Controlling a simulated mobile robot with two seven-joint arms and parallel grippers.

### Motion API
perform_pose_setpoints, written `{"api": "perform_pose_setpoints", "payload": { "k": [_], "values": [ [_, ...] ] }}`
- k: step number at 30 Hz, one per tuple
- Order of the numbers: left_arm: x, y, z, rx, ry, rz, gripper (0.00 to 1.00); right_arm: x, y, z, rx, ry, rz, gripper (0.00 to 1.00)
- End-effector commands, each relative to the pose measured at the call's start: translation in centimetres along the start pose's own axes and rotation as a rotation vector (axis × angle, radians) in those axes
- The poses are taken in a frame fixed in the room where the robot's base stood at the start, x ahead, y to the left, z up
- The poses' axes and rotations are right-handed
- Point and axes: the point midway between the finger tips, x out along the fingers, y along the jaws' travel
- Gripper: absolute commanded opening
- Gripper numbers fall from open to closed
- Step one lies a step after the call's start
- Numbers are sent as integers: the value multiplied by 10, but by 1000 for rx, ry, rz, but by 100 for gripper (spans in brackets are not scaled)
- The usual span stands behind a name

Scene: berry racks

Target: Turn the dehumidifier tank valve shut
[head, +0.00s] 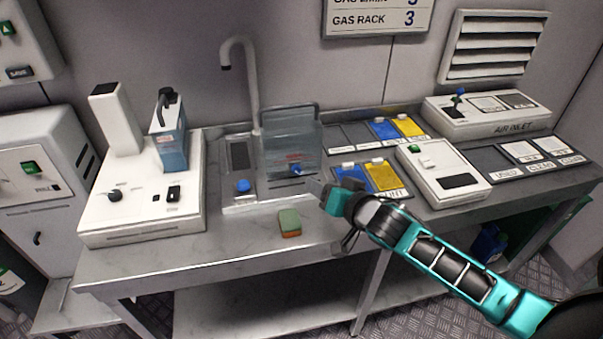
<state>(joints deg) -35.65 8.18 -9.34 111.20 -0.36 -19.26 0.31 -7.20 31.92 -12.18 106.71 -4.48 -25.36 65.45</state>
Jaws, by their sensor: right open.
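A clear grey-blue tank (288,140) with a handle frame on top stands in the sink area at the back middle of the bench. A small blue valve handle (296,169) shows low on its front face; whether it is open or shut is too small to tell. My right gripper (324,194) comes in from the right and is open and empty. Its tips are just right of and below the valve, apparently apart from it. My left gripper is not in view.
A tall tap (252,85) rises behind the tank. A blue knob (242,186) sits left of it. A green and orange sponge (289,222) lies in front. A white box device (443,172) and blue and yellow cards (383,175) are to the right.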

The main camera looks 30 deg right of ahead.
Motion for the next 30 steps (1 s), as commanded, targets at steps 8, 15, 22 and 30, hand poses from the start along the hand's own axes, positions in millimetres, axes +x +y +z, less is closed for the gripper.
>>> {"api": "perform_pose_setpoints", "payload": {
  "k": [8, 15, 22, 30],
  "values": [
    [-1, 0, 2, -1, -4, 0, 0, 50, -1, -1, -4, 3, 0, 52],
    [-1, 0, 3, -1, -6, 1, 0, 86, 0, -1, -5, 2, 2, 52],
    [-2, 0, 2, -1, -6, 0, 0, 104, 0, 0, -3, 1, 1, 52],
    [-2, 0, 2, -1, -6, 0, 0, 108, -1, 0, -4, 0, 0, 52]
  ]
}}
